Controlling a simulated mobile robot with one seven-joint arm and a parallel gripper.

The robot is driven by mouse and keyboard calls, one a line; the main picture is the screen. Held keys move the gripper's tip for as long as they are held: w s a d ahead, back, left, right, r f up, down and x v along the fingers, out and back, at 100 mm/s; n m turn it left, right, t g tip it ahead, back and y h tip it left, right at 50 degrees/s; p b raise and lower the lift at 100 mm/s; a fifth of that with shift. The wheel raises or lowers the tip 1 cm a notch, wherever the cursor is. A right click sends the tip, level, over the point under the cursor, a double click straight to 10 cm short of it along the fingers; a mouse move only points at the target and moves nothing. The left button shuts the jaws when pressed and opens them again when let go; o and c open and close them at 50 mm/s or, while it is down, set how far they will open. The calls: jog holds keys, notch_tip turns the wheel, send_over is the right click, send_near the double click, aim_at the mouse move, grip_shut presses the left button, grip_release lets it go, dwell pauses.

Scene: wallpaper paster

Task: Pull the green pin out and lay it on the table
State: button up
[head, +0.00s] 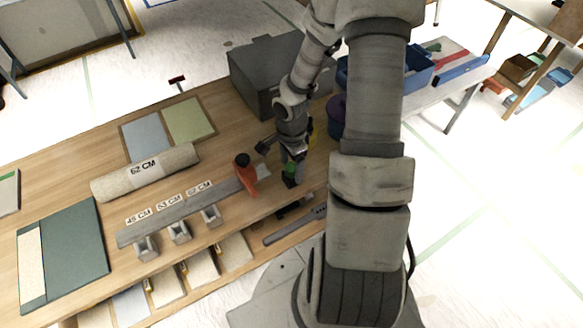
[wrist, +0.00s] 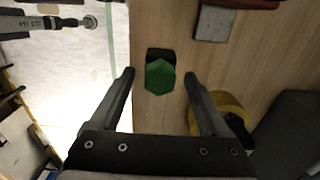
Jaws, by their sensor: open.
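The green pin (wrist: 160,76) shows in the wrist view as a green faceted piece against a dark block (wrist: 160,55) on the wooden table (wrist: 150,110). In the head view the green pin (head: 290,169) is at the table's right front edge, partly covered by my gripper. My gripper (wrist: 160,78) is open, with one finger on each side of the green pin in the wrist view. No contact between the fingers and the pin shows. How the pin sits in the dark block cannot be told.
A yellow ring-shaped thing (wrist: 222,112) lies close to the right finger. In the head view, a grey rail with length labels (head: 165,221), an orange-handled tool (head: 246,178), a roll (head: 145,172) and a grey box (head: 270,72) are on the table.

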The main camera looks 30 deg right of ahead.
jog(key=shift+f, duration=0.25)
jog(key=c, duration=1.2)
jog(key=o, duration=1.2)
jog(key=shift+r, duration=0.2)
